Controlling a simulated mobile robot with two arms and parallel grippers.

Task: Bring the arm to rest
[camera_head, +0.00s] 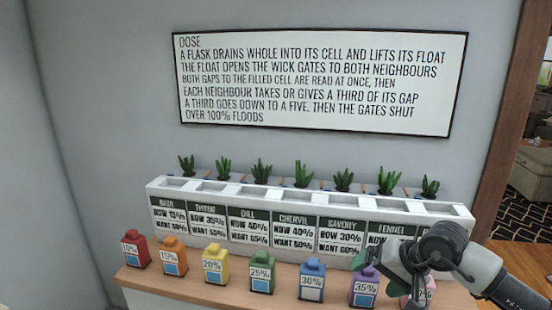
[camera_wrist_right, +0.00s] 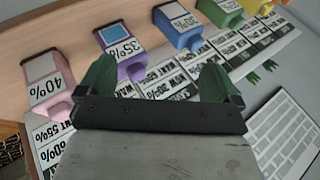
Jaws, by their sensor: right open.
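My right gripper (camera_head: 380,270) is open and empty, with green fingertips, at the right end of the shelf in the head view. It hovers near the purple 35% flask (camera_head: 363,290) and partly covers the pink 40% flask (camera_head: 424,290). In the right wrist view the open fingertips (camera_wrist_right: 158,80) have nothing between them but the view of labels and flasks beyond. The purple flask (camera_wrist_right: 122,48) and pink flask (camera_wrist_right: 48,80) stand apart from the fingers there. My left gripper is not in view.
A white planter (camera_head: 185,202) with label cards and several green plants stands along the wall; its right-end label is hidden by my arm. Red (camera_head: 136,254), orange (camera_head: 172,258), yellow (camera_head: 215,267), green (camera_head: 262,276) and blue (camera_head: 312,284) flasks line the wooden shelf. A text sign (camera_head: 320,82) hangs above.

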